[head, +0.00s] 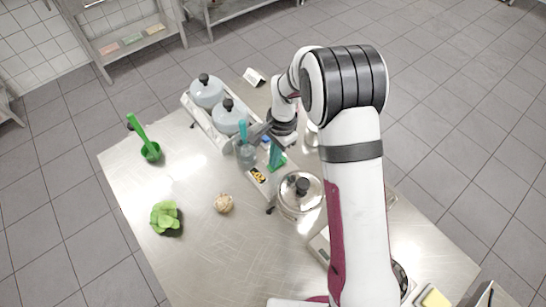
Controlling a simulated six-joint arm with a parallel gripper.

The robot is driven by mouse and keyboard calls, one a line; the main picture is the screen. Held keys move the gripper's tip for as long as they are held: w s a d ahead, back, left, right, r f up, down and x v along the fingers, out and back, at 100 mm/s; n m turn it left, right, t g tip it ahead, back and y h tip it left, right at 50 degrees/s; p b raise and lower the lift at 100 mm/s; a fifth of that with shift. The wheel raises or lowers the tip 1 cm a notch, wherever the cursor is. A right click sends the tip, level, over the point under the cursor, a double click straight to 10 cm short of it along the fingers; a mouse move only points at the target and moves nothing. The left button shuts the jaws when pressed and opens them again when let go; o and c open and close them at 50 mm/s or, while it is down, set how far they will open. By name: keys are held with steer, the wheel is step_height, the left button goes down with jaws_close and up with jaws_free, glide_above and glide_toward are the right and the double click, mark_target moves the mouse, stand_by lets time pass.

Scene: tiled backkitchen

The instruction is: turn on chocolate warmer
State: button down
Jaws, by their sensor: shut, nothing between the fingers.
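A white warmer unit (205,122) with two grey-lidded round pots stands at the back left of the steel table; it looks like the chocolate warmer. Its nearer pot (230,115) and farther pot (207,90) both have black knobs. My gripper (254,132) is just right of the nearer pot, at the unit's right end, pointing left. It is shut and holds nothing. Whether it touches the unit cannot be told from this view. No switch on the unit can be made out; the gripper and a utensil holder cover part of that end.
A clear holder with teal-handled utensils (246,153) stands just in front of my gripper, with a green object (276,156) beside it. A lidded steel pot (300,195) is nearer. A green ladle (149,150), lettuce (165,216) and a beige lump (223,203) lie left. The left tabletop is mostly clear.

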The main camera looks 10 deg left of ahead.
steer(key=shift+w+d+r, duration=0.1)
steer(key=shift+w+d, duration=0.2)
steer(key=shift+d, duration=0.05)
step_height(320, 180, up, 14)
steer(key=s+a, duration=0.1)
steer(key=shift+s+a, duration=0.2)
stand_by(0.4)
